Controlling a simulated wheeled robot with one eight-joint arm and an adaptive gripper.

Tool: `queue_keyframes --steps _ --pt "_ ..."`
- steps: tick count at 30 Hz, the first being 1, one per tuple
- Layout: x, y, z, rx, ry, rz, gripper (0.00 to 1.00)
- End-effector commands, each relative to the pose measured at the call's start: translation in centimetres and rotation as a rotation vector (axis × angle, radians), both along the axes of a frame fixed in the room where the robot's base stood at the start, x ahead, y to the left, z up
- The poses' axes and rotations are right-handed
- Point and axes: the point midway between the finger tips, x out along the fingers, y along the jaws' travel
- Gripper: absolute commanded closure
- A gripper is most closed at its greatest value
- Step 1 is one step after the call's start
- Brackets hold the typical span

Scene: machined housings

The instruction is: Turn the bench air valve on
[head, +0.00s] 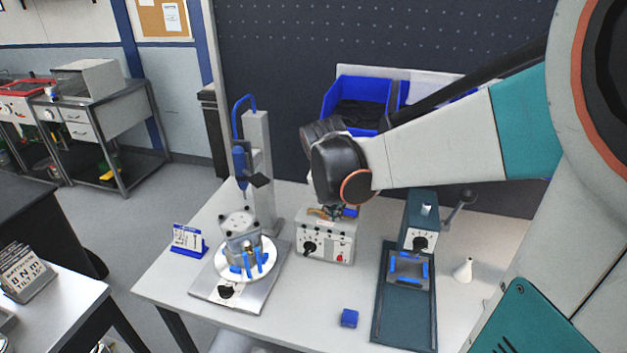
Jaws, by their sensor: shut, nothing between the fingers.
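A light grey control box (326,242) stands on the bench with a black knob and a red button on its front. A small brass-coloured fitting (318,213), which looks like the air valve, shows at the back of the box. A small blue part (350,211) is beside it, perhaps its handle. My gripper (334,208) is just above and behind the box, close to the fitting. It is shut and mostly hidden beneath my dark wrist. I cannot tell whether it touches the valve, or how the handle is turned.
Left of the box are a round fixture (231,270) with a housing and a tool stand (259,160). Right are a teal press (405,315) with a lever and a white bottle (462,270). A blue block (349,318) lies in front. Blue bins (345,96) stand behind.

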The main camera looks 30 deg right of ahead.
Motion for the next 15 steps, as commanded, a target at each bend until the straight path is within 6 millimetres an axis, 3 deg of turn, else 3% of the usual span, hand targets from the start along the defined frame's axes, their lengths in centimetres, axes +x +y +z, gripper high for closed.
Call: queue_keyframes --steps 15 --pt "2.0 -2.8 -8.8 0.003 0.000 -0.005 1.00"
